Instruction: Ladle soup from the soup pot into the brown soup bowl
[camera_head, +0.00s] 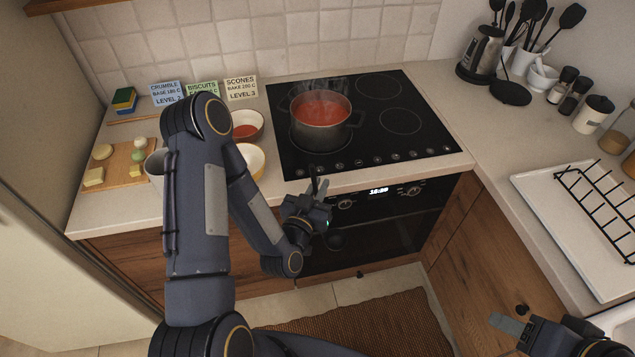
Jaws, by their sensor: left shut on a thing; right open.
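The grey soup pot (321,124) stands on the black cooktop, filled with red soup (320,108). A bowl with a brownish rim (262,121) and red contents stands left of the cooktop, partly hidden by my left arm. Which bowl is the brown one is hard to tell. My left gripper (318,194) is in front of the oven, below and apart from the pot. It is shut on a thin dark item that looks like the ladle's handle; a dark round shape below it may be the ladle's head. My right gripper (508,325) is open and empty at lower right.
A second, cream bowl with a yellowish rim (262,158) stands nearer the counter's front edge. A cutting board (122,172) with food is at left, and recipe cards stand by the wall. A kettle (482,54), utensils and jars stand at right. A wire rack (600,205) lies on the right counter.

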